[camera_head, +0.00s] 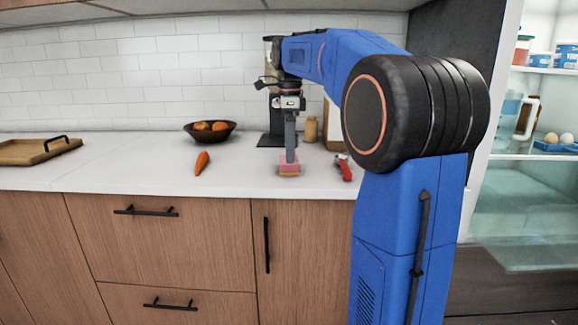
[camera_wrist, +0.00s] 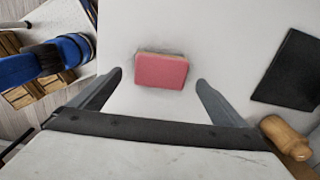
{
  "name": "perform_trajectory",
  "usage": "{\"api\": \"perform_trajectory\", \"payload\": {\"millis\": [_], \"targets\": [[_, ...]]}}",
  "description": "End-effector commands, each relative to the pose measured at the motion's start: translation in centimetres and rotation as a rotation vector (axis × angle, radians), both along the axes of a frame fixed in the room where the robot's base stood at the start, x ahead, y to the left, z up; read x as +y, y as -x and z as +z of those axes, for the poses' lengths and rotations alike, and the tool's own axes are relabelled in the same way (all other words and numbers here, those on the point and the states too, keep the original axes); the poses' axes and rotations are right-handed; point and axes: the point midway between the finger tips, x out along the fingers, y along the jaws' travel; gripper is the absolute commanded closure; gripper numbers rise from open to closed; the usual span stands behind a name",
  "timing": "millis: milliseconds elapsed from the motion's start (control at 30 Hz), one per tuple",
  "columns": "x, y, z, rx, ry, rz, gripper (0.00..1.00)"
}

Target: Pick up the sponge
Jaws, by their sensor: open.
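The sponge (camera_head: 290,170) is a small block with a pink top and a yellowish lower layer, lying on the white countertop near its front edge. In the wrist view the pink sponge (camera_wrist: 161,71) lies just beyond the fingertips, roughly centred between them. My gripper (camera_head: 290,157) points down over the sponge in the head view. In the wrist view my gripper (camera_wrist: 158,80) is open, with one finger on each side and nothing between them. Whether the fingertips have come down to the sponge's height is hard to tell.
A carrot (camera_head: 202,162) lies to the left and a red-handled item (camera_head: 344,168) to the right. Behind stand a fruit bowl (camera_head: 210,131), a dark board (camera_head: 273,140) and a small wooden jar (camera_head: 311,129). A wooden tray (camera_head: 38,150) is far left.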

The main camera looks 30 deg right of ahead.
Motion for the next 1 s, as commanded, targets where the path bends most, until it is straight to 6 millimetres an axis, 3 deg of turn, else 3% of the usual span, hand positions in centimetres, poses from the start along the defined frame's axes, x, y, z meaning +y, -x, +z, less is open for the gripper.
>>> {"api": "perform_trajectory", "payload": {"millis": [300,567,600,767,1000], "targets": [[0.1,-0.1,-3.8,0.002,0.000,0.000,0.04],[0.1,-0.2,-4.1,0.000,0.000,0.000,0.04],[0.1,-0.2,-4.1,0.001,0.000,0.000,0.06],[0.1,-0.2,-4.1,0.001,0.000,0.000,0.45],[0.1,-0.2,-4.1,0.001,0.000,0.000,0.48]]}}
